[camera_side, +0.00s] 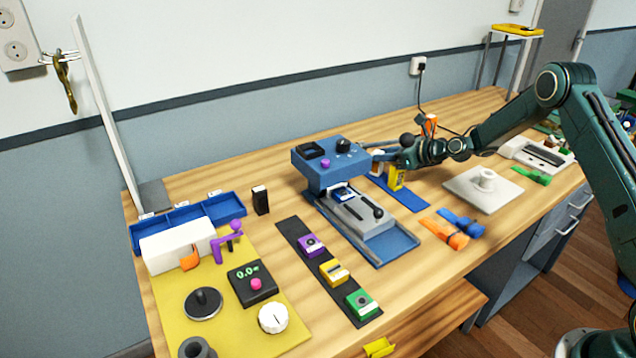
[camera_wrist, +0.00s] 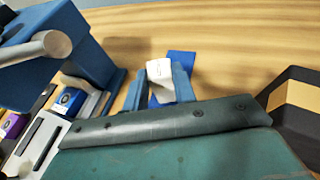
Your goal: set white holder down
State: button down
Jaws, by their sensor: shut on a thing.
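The white holder (camera_wrist: 159,71) is a small pale block between the two blue fingers of my gripper (camera_wrist: 160,82) in the wrist view. My gripper is shut on it. In the side view my gripper (camera_side: 384,158) is just right of the blue machine, over the far end of a blue mat. The white holder (camera_side: 377,168) shows there only as a small pale patch, partly hidden. I cannot tell whether it touches the mat.
A blue mat (camera_side: 408,199) bears a yellow holder (camera_side: 396,178) close to my gripper. The blue machine (camera_side: 330,165) stands to the left. A dark mat (camera_side: 292,229) carries purple, yellow and green blocks. A white plate (camera_side: 483,190) lies to the right.

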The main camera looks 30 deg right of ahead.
jog(key=shift+f, duration=0.35)
jog(key=shift+s+f, duration=0.1)
jog(key=shift+f, duration=0.35)
jog(key=c, duration=1.1)
grip_release()
jog(key=shift+a+f, duration=0.1)
jog(key=shift+c, duration=0.2)
jog(key=shift+r, duration=0.45)
jog(key=shift+s+r, duration=0.15)
jog(key=shift+r, duration=0.1)
jog(key=v, duration=1.1)
jog(key=shift+r, duration=0.55)
jog(key=shift+s, duration=0.15)
